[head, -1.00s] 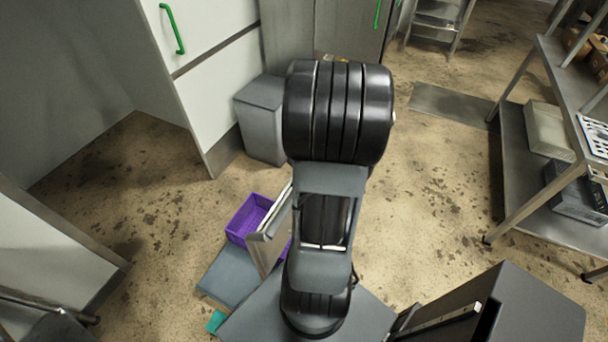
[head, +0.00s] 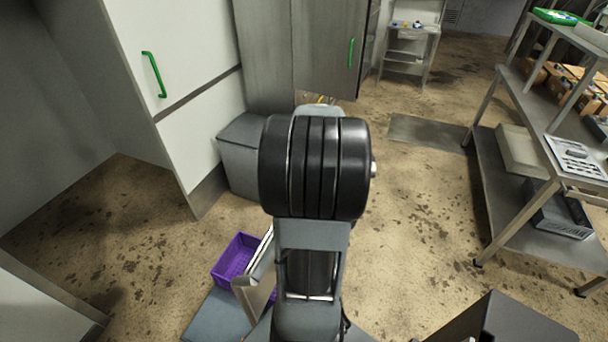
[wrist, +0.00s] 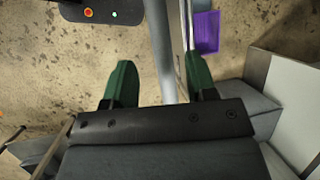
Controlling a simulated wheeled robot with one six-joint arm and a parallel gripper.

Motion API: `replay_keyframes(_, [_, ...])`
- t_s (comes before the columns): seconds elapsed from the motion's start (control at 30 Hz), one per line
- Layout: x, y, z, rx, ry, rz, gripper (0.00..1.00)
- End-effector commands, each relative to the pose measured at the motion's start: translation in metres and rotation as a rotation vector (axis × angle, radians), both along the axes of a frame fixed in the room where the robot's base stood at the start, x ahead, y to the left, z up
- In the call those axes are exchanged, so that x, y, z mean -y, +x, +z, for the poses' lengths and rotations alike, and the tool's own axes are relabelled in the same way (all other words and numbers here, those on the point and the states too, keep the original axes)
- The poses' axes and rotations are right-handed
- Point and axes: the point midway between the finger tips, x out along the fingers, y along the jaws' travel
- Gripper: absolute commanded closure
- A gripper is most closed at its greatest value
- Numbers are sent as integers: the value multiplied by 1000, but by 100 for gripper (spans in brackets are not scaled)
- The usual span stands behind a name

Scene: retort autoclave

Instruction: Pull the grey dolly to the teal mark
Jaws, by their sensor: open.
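A steel panel with a pale edge (head: 256,285) stands beside the crate. My gripper (wrist: 160,82) has two green fingers spread apart. A grey bar (wrist: 166,45) shows between them; I cannot tell whether it is part of the dolly or touches a finger. The teal mark is not in view, and my arm hides my gripper in the head view.
A grey bin (head: 238,155) stands against the white cabinet (head: 195,120) at the left. A steel rack (head: 530,215) with trays and boxes stands at the right. The floor (head: 420,240) between my arm and the rack is clear.

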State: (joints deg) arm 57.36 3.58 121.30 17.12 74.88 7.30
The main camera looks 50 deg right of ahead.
Motion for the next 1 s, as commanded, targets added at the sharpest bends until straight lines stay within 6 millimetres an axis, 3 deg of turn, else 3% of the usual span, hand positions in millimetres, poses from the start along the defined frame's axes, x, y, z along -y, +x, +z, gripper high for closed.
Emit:
replay_keyframes(0.2, [19,-3,39,1,-4,-1,48])
replay_keyframes(0.4, [30,-5,64,1,-2,1,48])
replay_keyframes(0.6, [35,-6,75,0,-1,0,48])
replay_keyframes(1.0, [35,-6,77,0,0,0,48])
